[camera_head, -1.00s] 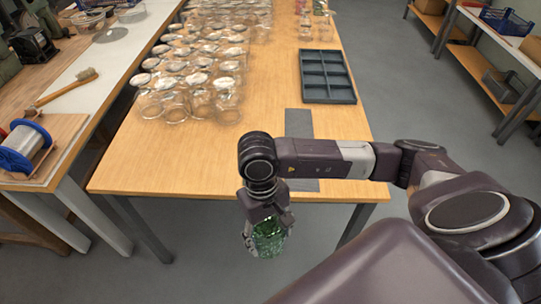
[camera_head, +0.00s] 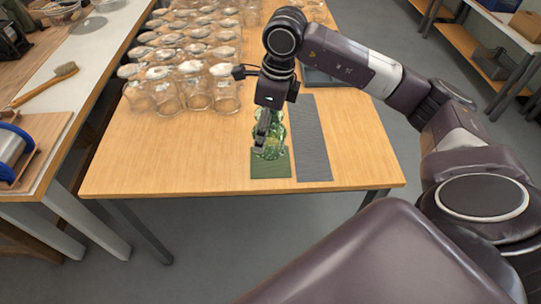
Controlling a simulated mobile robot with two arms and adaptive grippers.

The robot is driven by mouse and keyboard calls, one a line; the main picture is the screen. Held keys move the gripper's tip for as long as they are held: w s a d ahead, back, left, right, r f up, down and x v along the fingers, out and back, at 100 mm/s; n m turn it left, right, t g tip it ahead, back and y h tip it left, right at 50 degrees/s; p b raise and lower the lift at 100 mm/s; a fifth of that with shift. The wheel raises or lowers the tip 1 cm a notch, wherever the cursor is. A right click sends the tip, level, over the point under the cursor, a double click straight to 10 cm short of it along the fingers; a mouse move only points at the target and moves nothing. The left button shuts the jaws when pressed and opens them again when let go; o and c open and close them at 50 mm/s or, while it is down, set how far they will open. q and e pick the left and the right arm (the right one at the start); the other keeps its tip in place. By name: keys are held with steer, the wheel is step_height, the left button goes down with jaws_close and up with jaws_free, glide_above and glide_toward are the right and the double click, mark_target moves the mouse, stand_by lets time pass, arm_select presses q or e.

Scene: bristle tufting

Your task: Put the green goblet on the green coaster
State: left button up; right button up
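The green goblet (camera_head: 274,140) is a patterned green glass, upright over the green coaster (camera_head: 270,170), a flat green square near the table's front edge. Whether its base touches the coaster or hovers just above it I cannot tell. My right gripper (camera_head: 263,138) comes down from above and its fingers are around the goblet, partly covering it. My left gripper is not in view.
A grey mat strip (camera_head: 311,140) lies just right of the coaster. Several clear glass jars (camera_head: 190,85) with white lids crowd the table's left and back. A dark divided tray (camera_head: 325,77) is partly hidden behind my arm. The table's front left (camera_head: 160,165) is clear.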

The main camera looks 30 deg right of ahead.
steer(key=w+d+r+m+h+b, duration=0.2)
steer(key=w+d+r+m, duration=0.35)
steer(key=m, duration=0.95)
steer(key=f, duration=0.6)
steer(key=f+p, duration=0.1)
steer(key=f, duration=0.5)
steer(key=s+a+f+p, duration=0.1)
steer(key=f, duration=0.5)
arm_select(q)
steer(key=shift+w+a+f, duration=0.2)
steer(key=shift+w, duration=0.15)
arm_select(e)
steer(key=o, duration=1.1)
steer(key=shift+s+f, duration=0.1)
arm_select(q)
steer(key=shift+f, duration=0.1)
